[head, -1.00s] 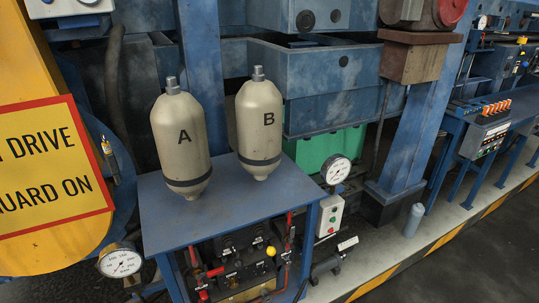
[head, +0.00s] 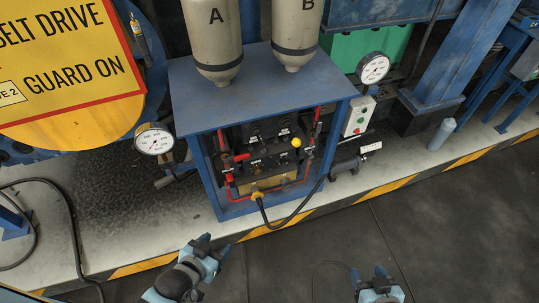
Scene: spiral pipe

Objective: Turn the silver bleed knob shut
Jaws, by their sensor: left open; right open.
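I cannot make out the silver bleed knob for certain; the fittings inside the blue cabinet (head: 208,195) are small and partly in shadow. In its open front I see a dark control panel (head: 262,158), a yellow ball knob (head: 296,142), red handles and red pipes. A yellow plug (head: 257,195) with a black cable sits low at the front. My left gripper (head: 214,246) is open and empty, in front of and below the cabinet. My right gripper (head: 369,273) is open and empty at the lower right, further from the cabinet.
Tanks A (head: 213,35) and B (head: 297,30) stand on the cabinet top. Gauges flank it at left (head: 154,139) and right (head: 374,69). A button box (head: 358,117) is at its right. A black cable (head: 75,235) lies at left. The dark floor (head: 440,225) is clear.

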